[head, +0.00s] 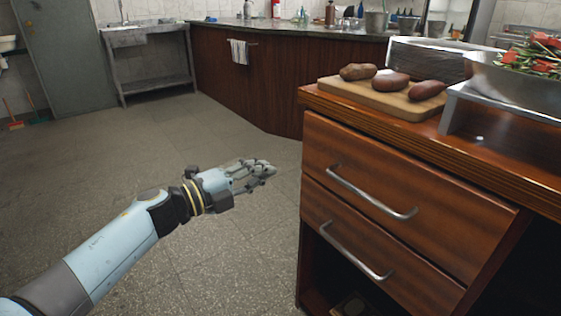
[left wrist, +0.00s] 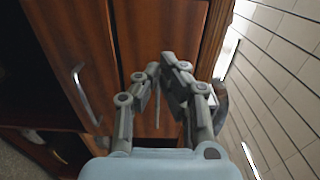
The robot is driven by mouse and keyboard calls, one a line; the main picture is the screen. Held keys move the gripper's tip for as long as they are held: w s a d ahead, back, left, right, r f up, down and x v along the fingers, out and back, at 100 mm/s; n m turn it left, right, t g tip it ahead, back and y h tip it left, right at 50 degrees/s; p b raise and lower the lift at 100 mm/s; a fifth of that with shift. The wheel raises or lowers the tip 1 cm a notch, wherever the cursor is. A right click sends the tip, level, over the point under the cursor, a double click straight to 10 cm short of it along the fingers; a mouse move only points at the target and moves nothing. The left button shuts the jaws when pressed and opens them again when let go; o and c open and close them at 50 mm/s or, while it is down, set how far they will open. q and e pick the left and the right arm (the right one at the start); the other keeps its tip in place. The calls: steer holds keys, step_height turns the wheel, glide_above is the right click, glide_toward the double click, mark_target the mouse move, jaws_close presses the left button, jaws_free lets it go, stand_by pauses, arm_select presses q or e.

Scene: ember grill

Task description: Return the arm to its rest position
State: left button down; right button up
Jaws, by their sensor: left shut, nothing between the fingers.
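My left gripper (head: 262,171) is at the end of my left arm, which reaches in from the lower left in the head view. It is in the air over the floor, left of the wooden drawer cabinet (head: 400,200). In the left wrist view its fingers (left wrist: 165,65) are closed together with nothing between them. The cabinet's drawer fronts (left wrist: 135,35) fill much of the background there. My right gripper does not show in either view.
A cutting board (head: 395,101) with several sausages or potatoes lies on the cabinet top, near a metal bowl (head: 500,84). Two drawer handles (head: 370,193) stick out from the cabinet front. The floor (head: 110,185) on the left is clear. A counter (head: 215,70) stands behind.

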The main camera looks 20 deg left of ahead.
arm_select(q)
steer(key=s+a+f+n+g+y, duration=0.1)
steer(key=s+a+f+n+y, duration=0.15)
steer(key=s+f+n, duration=0.45)
steer(key=s+a+f+n+g+y, duration=0.1)
steer(key=s+a+f+n+y, duration=0.15)
steer(key=s+f, duration=0.85)
steer(key=s+a+f+n+g+y, duration=0.1)
steer(key=s+a+f+n+y, duration=0.3)
steer(key=f, duration=0.9)
steer(key=s+a+f+n+g+y, duration=0.1)
steer(key=s+f+n+g, duration=0.2)
steer(key=s, duration=0.9)
steer(key=s+a+f+n+g+y, duration=0.1)
steer(key=s+f+n+g, duration=0.3)
steer(key=s, duration=0.7)
steer(key=s+f+n+g, duration=0.3)
steer(key=s+f+n, duration=0.2)
steer(key=s, duration=0.7)
steer(key=shift+s+a+f+g+y, duration=0.3)
steer(key=shift+a+f+g+y, duration=0.1)
steer(key=shift+f, duration=0.5)
